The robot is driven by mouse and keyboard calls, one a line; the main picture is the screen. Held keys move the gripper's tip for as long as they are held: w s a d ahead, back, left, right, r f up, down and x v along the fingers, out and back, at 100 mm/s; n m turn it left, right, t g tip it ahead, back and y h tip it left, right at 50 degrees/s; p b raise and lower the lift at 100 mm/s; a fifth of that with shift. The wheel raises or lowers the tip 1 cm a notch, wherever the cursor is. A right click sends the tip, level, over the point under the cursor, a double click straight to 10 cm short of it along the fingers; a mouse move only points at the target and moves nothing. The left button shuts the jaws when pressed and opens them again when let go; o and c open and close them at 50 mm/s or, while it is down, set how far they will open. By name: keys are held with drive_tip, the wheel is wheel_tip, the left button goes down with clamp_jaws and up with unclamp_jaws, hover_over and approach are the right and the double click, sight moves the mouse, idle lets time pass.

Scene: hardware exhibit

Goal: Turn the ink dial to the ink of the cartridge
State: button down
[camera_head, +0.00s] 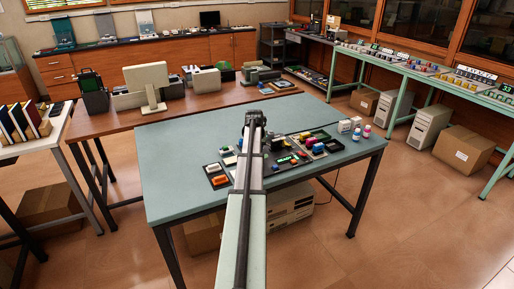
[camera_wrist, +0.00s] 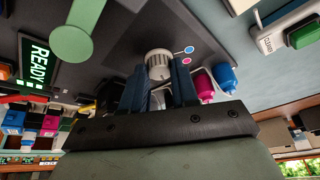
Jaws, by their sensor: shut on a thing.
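The pale ribbed dial (camera_wrist: 158,55) is between the fingers of my gripper (camera_wrist: 158,70) in the wrist view, and the dark blue fingers are shut on its sides. A blue dot (camera_wrist: 189,49) and a magenta dot (camera_wrist: 185,61) are marked on the dark panel right of the dial. I cannot make out a pointer on the dial. Blue (camera_wrist: 14,119) and magenta (camera_wrist: 50,121) blocks show at the lower left; I cannot tell whether one is the cartridge. In the head view my arm hides the dial and fingertips.
A lit READY display (camera_wrist: 38,64) and a green round-ended part (camera_wrist: 72,43) are left of the dial. Magenta (camera_wrist: 202,87) and blue (camera_wrist: 224,77) bottles stand beyond the panel. The table (camera_head: 180,165) holds several small devices; its left part is clear.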

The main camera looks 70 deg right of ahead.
drive_tip(key=shift+m, duration=0.3)
drive_tip(key=c, duration=0.9)
unclamp_jaws()
drive_tip(key=shift+o, duration=0.2)
drive_tip(key=shift+r, duration=0.1)
drive_tip(key=w+v, duration=0.1)
drive_tip(key=v, duration=1.2)
drive_tip(key=shift+s+a+r, duration=0.15)
drive_tip(key=shift+s+r, duration=0.15)
drive_tip(key=shift+s, duration=0.1)
